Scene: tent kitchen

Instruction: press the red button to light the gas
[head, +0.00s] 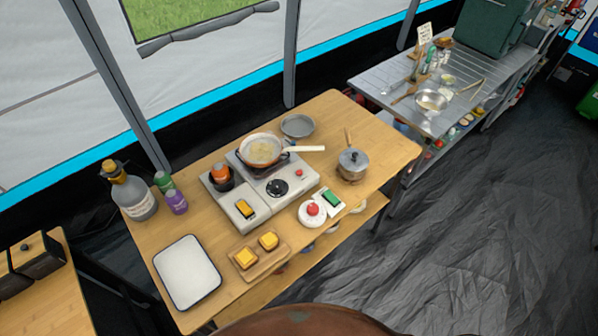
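A silver camping stove (295,188) stands on the wooden table, with a black knob (278,187) on its front. A small red button (299,173) sits near the right end of the stove's front. A pan (261,150) with a pale handle stands on the burner, with pale contents. I cannot see a flame under it. In front of the stove a red rounded thing (312,209) sits on a white round base; I cannot tell what it is. Neither of my grippers is in view.
A lidded pot (352,164) stands right of the stove and a grey dish (297,126) behind it. A green item (331,199), a board with yellow squares (258,254) and a white tray (187,270) lie in front. Bottles (133,192) stand left. The table's right end is clear.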

